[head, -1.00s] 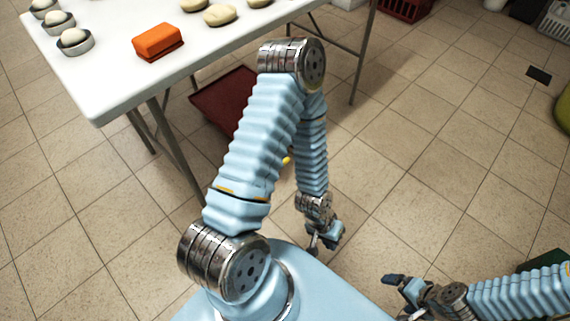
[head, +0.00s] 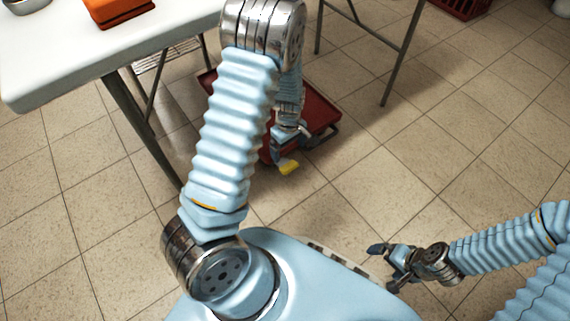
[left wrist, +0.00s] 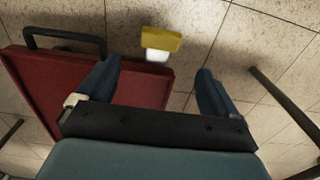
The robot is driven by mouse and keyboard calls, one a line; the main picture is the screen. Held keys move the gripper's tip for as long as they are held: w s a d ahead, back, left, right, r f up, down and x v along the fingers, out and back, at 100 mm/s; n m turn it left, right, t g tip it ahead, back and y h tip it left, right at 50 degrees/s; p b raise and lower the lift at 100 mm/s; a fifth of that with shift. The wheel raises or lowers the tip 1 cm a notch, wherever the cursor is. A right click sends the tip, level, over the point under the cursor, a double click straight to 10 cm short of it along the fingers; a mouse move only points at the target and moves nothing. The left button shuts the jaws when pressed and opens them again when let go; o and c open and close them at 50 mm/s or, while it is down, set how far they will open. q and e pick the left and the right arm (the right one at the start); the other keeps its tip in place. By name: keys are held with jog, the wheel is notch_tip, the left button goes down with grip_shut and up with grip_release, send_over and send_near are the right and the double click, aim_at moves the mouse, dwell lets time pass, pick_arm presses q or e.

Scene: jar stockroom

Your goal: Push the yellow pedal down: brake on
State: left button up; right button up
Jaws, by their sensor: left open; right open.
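The yellow pedal (head: 289,168) sticks out low at the near edge of a dark red platform trolley (head: 322,112) under the table's edge. In the left wrist view the pedal (left wrist: 161,39) sits on a short white lever beyond the fingertips, roughly centred between them. My left gripper (head: 288,141) is open and empty, just above and behind the pedal in the head view. Its two fingers (left wrist: 158,68) are apart in the left wrist view and no contact with the pedal shows. My right gripper (head: 383,266) is open and empty over the floor, away from the trolley.
A white table (head: 60,55) with an orange block (head: 115,8) stands at the upper left, its metal legs beside the trolley. A dark handle bar (left wrist: 62,36) runs along the trolley's edge.

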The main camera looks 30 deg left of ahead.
aim_at(288, 165)
pick_arm(q)
notch_tip(288, 165, down, 11)
jog(key=b, duration=0.2)
jog(key=shift+r+b, duration=0.1)
jog(key=shift+b, duration=0.2)
jog(key=shift+c, duration=0.4)
